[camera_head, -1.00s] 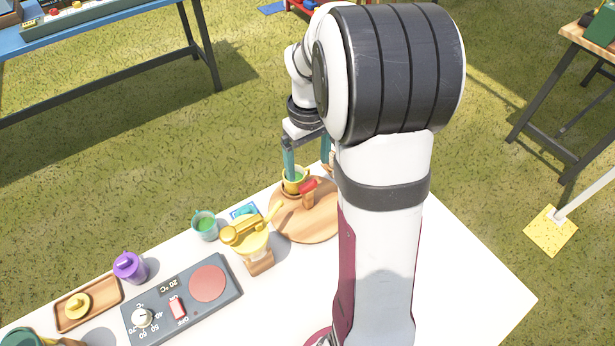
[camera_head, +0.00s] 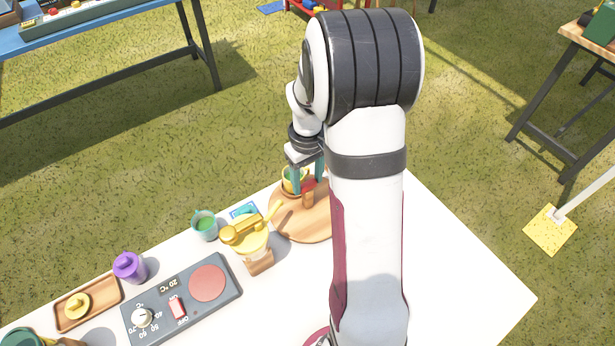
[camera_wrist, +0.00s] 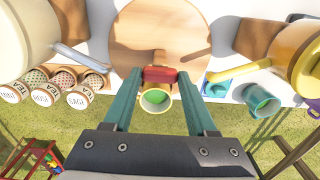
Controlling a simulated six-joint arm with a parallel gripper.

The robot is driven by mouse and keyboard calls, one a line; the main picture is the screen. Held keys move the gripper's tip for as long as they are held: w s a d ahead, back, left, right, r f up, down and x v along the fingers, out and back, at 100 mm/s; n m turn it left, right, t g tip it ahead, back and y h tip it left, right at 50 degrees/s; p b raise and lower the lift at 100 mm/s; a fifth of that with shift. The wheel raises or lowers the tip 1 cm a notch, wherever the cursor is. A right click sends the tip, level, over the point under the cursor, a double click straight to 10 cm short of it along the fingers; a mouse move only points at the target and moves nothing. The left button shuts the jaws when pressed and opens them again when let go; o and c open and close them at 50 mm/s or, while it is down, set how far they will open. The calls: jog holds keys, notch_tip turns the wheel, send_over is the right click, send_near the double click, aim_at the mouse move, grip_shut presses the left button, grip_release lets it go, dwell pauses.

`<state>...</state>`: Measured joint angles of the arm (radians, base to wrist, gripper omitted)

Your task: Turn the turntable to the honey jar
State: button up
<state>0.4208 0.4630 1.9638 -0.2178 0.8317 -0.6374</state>
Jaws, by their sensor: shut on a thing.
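The turntable (camera_head: 300,225) is a round wooden disc at the back edge of the white table; it also shows in the wrist view (camera_wrist: 150,30). A red-topped handle (camera_head: 308,186) stands on it, and its red block (camera_wrist: 160,74) lies between my fingertips in the wrist view. My gripper (camera_wrist: 159,76) is shut on this red handle. A yellow cup with green inside (camera_head: 291,180) sits beside the handle near the disc's rim; it shows below the handle in the wrist view (camera_wrist: 155,98). My arm hides the disc's right side. I cannot identify a honey jar.
A yellow pot (camera_head: 246,236) stands close left of the turntable, with its spout toward the disc. A green cup (camera_head: 205,225), a hot plate (camera_head: 182,297) and a purple jar (camera_head: 129,267) stand farther left. Several labelled tins (camera_wrist: 50,82) stand near the disc in the wrist view.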

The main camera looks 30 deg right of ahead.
grip_shut()
jog(key=shift+n, duration=9.1)
jog(key=o, duration=1.1)
grip_release()
jog(key=shift+c, duration=0.2)
